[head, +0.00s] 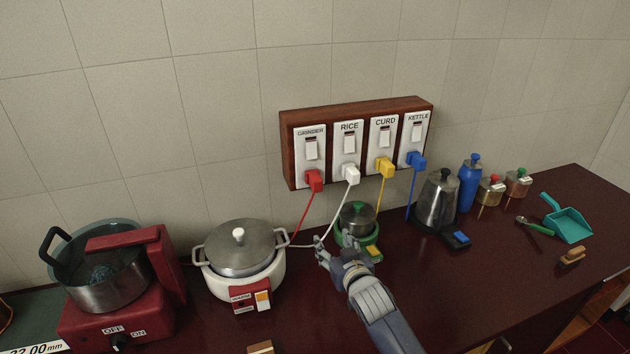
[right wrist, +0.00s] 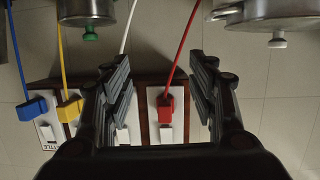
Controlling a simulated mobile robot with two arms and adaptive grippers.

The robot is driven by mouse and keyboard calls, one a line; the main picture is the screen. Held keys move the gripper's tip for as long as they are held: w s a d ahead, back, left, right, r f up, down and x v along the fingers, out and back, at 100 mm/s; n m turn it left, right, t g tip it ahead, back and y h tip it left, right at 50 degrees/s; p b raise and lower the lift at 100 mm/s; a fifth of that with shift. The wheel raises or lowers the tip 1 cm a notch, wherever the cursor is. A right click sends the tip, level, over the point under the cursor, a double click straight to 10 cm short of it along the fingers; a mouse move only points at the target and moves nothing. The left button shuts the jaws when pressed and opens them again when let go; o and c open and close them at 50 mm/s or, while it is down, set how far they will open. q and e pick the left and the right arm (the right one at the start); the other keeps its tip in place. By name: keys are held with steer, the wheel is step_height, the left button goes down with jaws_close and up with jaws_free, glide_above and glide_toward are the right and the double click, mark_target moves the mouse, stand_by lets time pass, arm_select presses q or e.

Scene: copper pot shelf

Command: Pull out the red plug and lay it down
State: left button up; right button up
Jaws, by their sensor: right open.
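The red plug (head: 314,180) sits in the GRINDER socket (head: 310,147), the leftmost on the wooden socket board (head: 287,143). Its red cord (head: 303,217) hangs down behind the rice cooker. My right gripper (head: 335,250) is open and empty, below and in front of the board, apart from the plug. In the right wrist view, which looks upside down, the red plug (right wrist: 165,108) shows between the two spread fingers (right wrist: 160,85), farther off. My left gripper is not in view.
White (head: 351,175), yellow (head: 385,168) and blue (head: 416,161) plugs fill the other sockets. A rice cooker (head: 238,283), a small green-based pot (head: 357,219) and a kettle (head: 438,198) stand below. A red grinder (head: 120,320) is at left. Counter room is clear right of my arm.

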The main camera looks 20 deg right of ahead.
mark_target(318, 187)
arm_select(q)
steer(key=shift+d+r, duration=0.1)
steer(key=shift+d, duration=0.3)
arm_select(e)
steer(key=w+r+t, duration=0.3)
steer(key=w+r, duration=0.3)
steer(key=r, duration=0.3)
steer(key=shift+w+y, duration=0.35)
steer(key=shift+y, duration=0.05)
steer(key=w+b, duration=0.5)
steer(key=w, duration=0.3)
steer(key=shift+a+f, duration=0.1)
steer(key=shift+a, duration=0.05)
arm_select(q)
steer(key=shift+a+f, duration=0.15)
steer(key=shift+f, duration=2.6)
arm_select(e)
steer(key=shift+w, duration=0.5)
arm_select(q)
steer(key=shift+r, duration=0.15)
arm_select(e)
jaws_close()
